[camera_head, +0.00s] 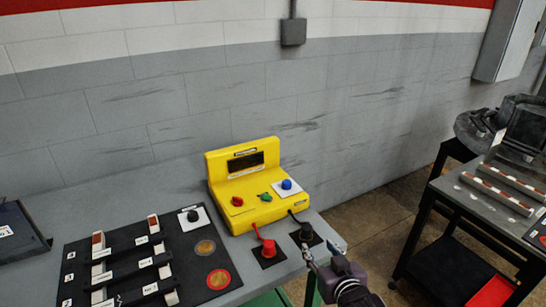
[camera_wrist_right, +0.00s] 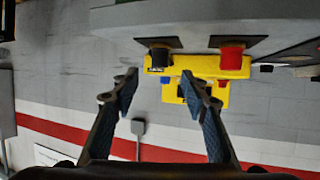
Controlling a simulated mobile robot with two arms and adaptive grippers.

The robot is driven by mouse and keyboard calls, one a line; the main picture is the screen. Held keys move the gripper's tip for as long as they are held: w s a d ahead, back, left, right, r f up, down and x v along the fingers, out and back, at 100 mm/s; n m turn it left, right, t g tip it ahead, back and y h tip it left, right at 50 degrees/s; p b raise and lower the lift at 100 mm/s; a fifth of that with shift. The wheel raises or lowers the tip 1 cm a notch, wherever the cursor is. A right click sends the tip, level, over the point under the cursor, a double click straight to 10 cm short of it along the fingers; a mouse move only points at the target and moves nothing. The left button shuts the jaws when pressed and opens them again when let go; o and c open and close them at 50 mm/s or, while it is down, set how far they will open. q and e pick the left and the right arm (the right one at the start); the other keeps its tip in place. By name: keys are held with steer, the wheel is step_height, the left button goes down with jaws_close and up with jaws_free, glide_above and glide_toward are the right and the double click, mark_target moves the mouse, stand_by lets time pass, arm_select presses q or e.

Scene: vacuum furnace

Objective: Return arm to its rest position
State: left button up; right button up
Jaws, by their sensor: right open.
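My right gripper (camera_head: 325,252) reaches in from the bottom of the head view, at the right front corner of the grey table (camera_head: 190,195). In the upside-down right wrist view its two fingers (camera_wrist_right: 160,90) stand wide apart with nothing between them. The yellow control box (camera_head: 255,205) sits on the table to the left of the gripper. A black plug (camera_head: 306,232) and a red plug (camera_head: 268,248) stand on dark square plates near the gripper; they also show in the wrist view as black (camera_wrist_right: 160,57) and red (camera_wrist_right: 231,58). My left gripper is out of view.
A black board (camera_head: 70,262) with slotted holders lies on the table at left. A dark cart (camera_head: 470,215) with striped bars stands at right. Open floor (camera_head: 375,225) lies between table and cart. A grey brick wall (camera_head: 120,120) is behind.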

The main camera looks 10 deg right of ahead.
steer(key=s+f+n+g, duration=0.1)
steer(key=s+f+g, duration=0.25)
steer(key=s, duration=0.65)
steer(key=s+f+g, duration=0.3)
steer(key=s+f, duration=0.1)
steer(key=s, duration=0.6)
steer(key=s+f+n+g, duration=0.1)
steer(key=s+f+g, duration=0.3)
steer(key=s, duration=0.6)
step_height(320, 180, down, 26)
steer(key=s+r, duration=0.1)
steer(key=s, duration=0.1)
steer(key=s+d+f+g, duration=0.2)
steer(key=s+d+f, duration=0.1)
steer(key=s+f, duration=1.4)
steer(key=shift+w+d, duration=0.1)
steer(key=c, duration=0.3)
steer(key=shift+c, duration=0.2)
